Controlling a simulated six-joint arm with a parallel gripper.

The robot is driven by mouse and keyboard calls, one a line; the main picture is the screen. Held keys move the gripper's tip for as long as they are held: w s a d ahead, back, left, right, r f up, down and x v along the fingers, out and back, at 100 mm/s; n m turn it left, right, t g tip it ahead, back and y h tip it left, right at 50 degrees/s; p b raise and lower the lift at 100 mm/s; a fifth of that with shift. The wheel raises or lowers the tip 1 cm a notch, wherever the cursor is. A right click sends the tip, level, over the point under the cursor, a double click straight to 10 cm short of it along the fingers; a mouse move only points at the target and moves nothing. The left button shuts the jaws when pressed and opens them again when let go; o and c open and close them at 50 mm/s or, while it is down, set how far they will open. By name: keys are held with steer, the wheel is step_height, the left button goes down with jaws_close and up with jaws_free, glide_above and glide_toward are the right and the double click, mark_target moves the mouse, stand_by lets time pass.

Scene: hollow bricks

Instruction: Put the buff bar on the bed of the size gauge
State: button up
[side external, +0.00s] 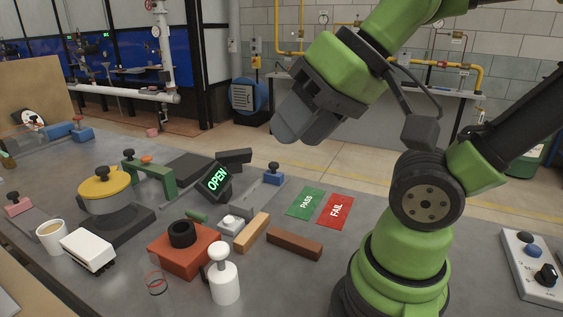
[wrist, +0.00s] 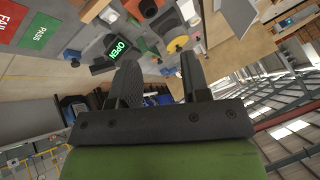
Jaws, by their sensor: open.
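The buff bar (side external: 252,232) lies flat on the grey bench in the side external view, between a small grey block with a white button and a dark brown bar (side external: 295,243). A tilted black display (side external: 214,179) reads OPEN in green; it also shows in the wrist view (wrist: 118,49). It stands beside dark grey blocks and a green arch (side external: 150,174); which of these form the size gauge and its bed I cannot tell for certain. My gripper (side external: 297,128) is open and empty, high above the bench's far side. Its two fingers also show apart in the wrist view (wrist: 158,74).
Green PASS (side external: 306,202) and red FAIL (side external: 336,209) mats lie flat at the right.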

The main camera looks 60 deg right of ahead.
stand_by(0.3)
steer(key=m+g+h, duration=0.2)
steer(key=m+g, duration=0.5)
steer(key=m, duration=0.7)
glide_above(252, 227)
step_height(252, 227, down, 20)
steer(key=f, duration=0.1)
step_height(252, 227, down, 4)
steer(key=shift+s+f, duration=0.1)
steer(key=shift+f, duration=2.95)
steer(key=c, duration=0.8)
